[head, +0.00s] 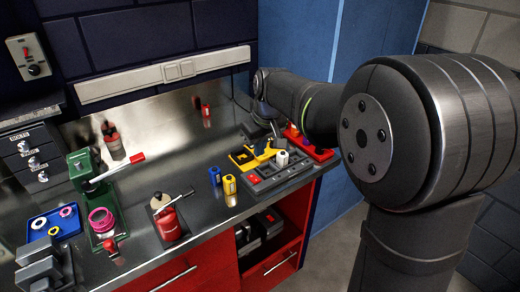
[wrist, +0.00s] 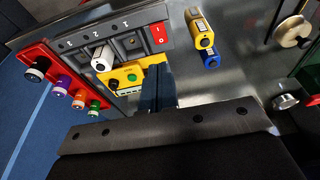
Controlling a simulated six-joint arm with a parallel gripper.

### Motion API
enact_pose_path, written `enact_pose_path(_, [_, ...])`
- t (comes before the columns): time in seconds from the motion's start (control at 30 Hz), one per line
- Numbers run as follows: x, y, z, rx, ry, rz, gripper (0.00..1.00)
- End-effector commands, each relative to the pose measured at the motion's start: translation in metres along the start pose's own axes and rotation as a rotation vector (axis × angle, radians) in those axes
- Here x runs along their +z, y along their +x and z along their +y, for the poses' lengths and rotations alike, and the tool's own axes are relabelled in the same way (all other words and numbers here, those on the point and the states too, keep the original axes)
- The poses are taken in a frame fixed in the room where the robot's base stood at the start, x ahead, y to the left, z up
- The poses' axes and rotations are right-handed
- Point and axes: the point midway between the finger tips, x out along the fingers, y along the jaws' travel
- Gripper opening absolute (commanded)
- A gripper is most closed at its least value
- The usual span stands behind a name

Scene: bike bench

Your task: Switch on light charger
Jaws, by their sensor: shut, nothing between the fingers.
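The light charger (head: 268,181) is a dark grey box with numbered bays near the bench's right end. It also shows at the top of the wrist view (wrist: 72,43). Its red rocker switch (wrist: 158,35), marked with white symbols, is at the end beside the yellow and blue cylinders. Which way the rocker is pressed, I cannot tell. A white light (head: 282,158) stands in one bay and shows in the wrist view (wrist: 102,59). My gripper (wrist: 158,72) is shut and empty, behind the charger on the wall side, apart from the switch in the wrist view.
A red rack (wrist: 45,68) with several coloured cylinders is beyond. Yellow (head: 229,185) and blue (head: 215,176) cylinders stand left of the charger.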

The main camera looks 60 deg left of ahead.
Motion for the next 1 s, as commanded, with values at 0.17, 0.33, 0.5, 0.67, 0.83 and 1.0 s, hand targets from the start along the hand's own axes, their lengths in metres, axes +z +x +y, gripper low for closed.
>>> enact_pose_path(0.17, [0.001,0.041,-0.001,-0.002,0.000,-0.005,0.00])
enact_pose_path(0.33, [0.001,0.075,-0.001,-0.002,0.000,-0.003,0.00])
enact_pose_path(0.5, [0.010,0.096,0.000,-0.001,0.001,-0.002,0.00])
enact_pose_path(0.67, [0.014,0.105,0.000,0.000,0.001,0.000,0.00])
enact_pose_path(0.83, [0.014,0.106,0.000,0.000,0.000,0.000,0.00])
enact_pose_path(1.0, [0.014,0.106,0.000,0.000,0.000,0.000,0.00])
